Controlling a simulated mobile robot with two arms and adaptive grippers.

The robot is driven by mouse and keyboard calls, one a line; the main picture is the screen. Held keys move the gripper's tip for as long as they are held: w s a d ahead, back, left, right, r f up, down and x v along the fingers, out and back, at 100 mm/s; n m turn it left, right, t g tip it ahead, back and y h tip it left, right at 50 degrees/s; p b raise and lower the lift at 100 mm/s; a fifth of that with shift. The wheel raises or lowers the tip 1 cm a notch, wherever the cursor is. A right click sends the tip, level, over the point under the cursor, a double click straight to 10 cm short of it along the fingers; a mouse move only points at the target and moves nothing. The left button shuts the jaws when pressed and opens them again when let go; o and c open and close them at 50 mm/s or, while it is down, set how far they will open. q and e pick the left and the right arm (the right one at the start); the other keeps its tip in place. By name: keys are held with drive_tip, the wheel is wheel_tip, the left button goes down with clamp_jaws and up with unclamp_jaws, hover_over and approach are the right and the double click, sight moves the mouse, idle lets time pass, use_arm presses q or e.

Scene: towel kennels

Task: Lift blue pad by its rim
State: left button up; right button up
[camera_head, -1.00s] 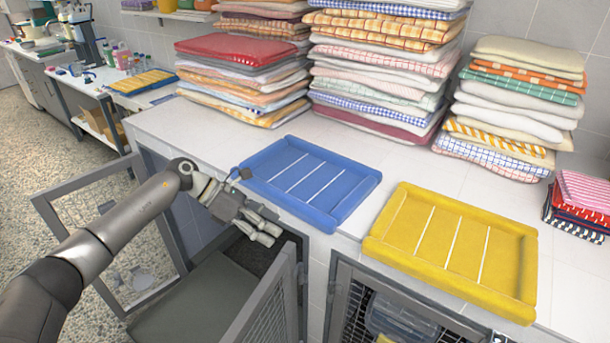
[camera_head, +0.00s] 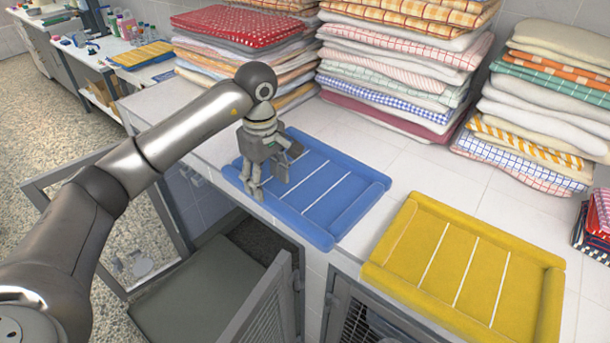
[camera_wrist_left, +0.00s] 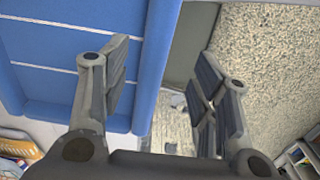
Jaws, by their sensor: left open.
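The blue pad (camera_head: 325,195) lies flat on the white counter, with white stripes and a raised rim; its front edge reaches the counter edge. My left gripper (camera_head: 268,188) is open, pointing down over the pad's left end near the front rim. In the left wrist view the blue pad (camera_wrist_left: 95,55) fills the left side, and its rim (camera_wrist_left: 155,60) runs between the two spread fingers of my left gripper (camera_wrist_left: 165,95). I cannot tell whether a finger touches the pad. The arm hides a little of the pad's left part. My right gripper is not in view.
A yellow pad (camera_head: 465,270) lies on the counter (camera_head: 390,195) to the right. Tall stacks of folded towels (camera_head: 400,60) stand behind. Below the counter, an open kennel door (camera_head: 262,310) and a kennel opening show. The speckled floor (camera_head: 60,130) is clear at left.

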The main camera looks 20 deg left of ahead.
sight(271, 198)
use_arm(q)
drive_tip(key=shift+w+f, duration=0.1)
drive_tip(key=shift+f, duration=0.35)
drive_tip(key=shift+w+f, duration=0.2)
drive_tip(key=shift+f, duration=0.05)
wheel_tip(271, 198, down, 2)
drive_tip(key=shift+s+d+f+p, duration=0.1)
drive_tip(key=shift+d+p, duration=0.05)
drive_tip(key=shift+p, duration=1.05)
wheel_tip(271, 198, down, 2)
drive_tip(key=shift+f+p, duration=0.1)
drive_tip(key=shift+p, duration=0.35)
drive_tip(key=shift+f, duration=0.4)
drive_tip(key=c, duration=1.2)
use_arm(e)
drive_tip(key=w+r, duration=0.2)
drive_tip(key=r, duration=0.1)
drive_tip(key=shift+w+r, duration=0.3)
